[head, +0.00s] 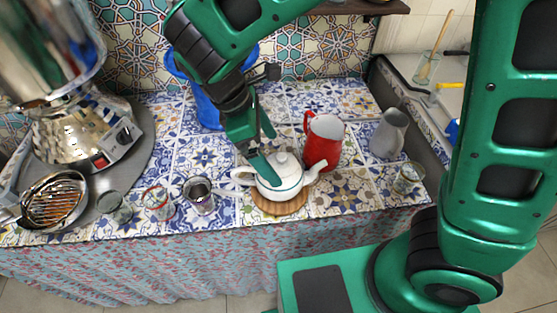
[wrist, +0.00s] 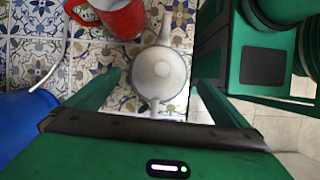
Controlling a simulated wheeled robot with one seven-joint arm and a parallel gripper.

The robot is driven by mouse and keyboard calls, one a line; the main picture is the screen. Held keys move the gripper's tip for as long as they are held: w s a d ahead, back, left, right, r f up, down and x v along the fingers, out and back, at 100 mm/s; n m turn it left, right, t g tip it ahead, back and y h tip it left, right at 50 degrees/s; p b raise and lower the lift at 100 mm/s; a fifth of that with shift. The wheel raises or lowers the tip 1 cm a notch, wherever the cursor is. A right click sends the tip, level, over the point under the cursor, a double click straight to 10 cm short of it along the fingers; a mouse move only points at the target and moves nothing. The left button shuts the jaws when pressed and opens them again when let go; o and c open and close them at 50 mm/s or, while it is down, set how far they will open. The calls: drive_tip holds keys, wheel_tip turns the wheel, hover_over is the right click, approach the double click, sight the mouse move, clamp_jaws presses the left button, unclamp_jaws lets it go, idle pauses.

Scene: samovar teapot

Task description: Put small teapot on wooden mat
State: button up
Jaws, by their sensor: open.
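The small white teapot (head: 279,180) sits upright on the round wooden mat (head: 281,207) near the table's front edge in the head view. Its spout points right and its handle is on the left. My gripper (head: 268,158) is open just above and around the teapot's handle side, with one green finger in front of the body in the picture. In the wrist view the teapot (wrist: 158,74) shows from above, beyond the open fingers. I cannot tell whether a finger touches it. The mat is mostly hidden under the teapot.
A red jug (head: 322,143) stands close behind the teapot's spout, and a grey pitcher (head: 389,134) is further right. Several glasses (head: 198,195) line the front left. A blue container (head: 206,104) stands behind my gripper. A large samovar (head: 80,128) is at far left.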

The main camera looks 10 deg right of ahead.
drive_tip(key=shift+v, duration=1.5)
drive_tip(key=shift+d, duration=0.1)
drive_tip(key=d+r+m+g+y, duration=0.1)
drive_tip(key=d+r+m+y, duration=0.15)
drive_tip(key=d+m, duration=1.3)
drive_tip(key=s+d+m+y, duration=0.1)
drive_tip(key=s+d+m, duration=0.3)
drive_tip(key=d, duration=0.6)
drive_tip(key=s+d+m+t+y, duration=0.1)
drive_tip(key=s+d+m, duration=0.3)
drive_tip(key=s+d, duration=0.5)
drive_tip(key=shift+s+d+r, duration=0.15)
drive_tip(key=shift+d, duration=0.85)
